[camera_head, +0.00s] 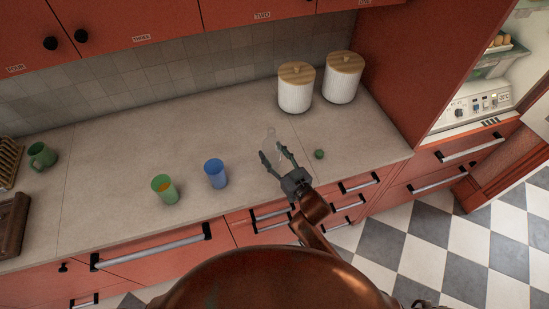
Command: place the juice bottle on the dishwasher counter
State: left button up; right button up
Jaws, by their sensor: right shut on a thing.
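My right gripper (272,153) is over the counter, right of the blue cup. Its fingers are around a clear, faint bottle-like thing (271,134), which I take to be the juice bottle, and are shut on it. The bottle is see-through and hard to make out, with its lower part between the fingers. I cannot tell whether its base touches the counter. The pale stone counter (110,165) runs along the wall under the red cabinets. My left gripper is not in view.
A blue cup (215,173) and a green cup (164,189) with orange contents stand left of the gripper. A small green round thing (319,154) lies to its right. Two white canisters (295,92) (342,82) with wooden lids stand behind. A green mug (42,155) is far left.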

aim_at(279, 163)
jog(key=shift+w+d+f, duration=0.25)
jog(key=shift+w+f, duration=0.15)
jog(key=shift+f, duration=1.7)
jog(key=shift+f, duration=0.1)
jog(key=o, duration=1.4)
jog(key=v, duration=1.2)
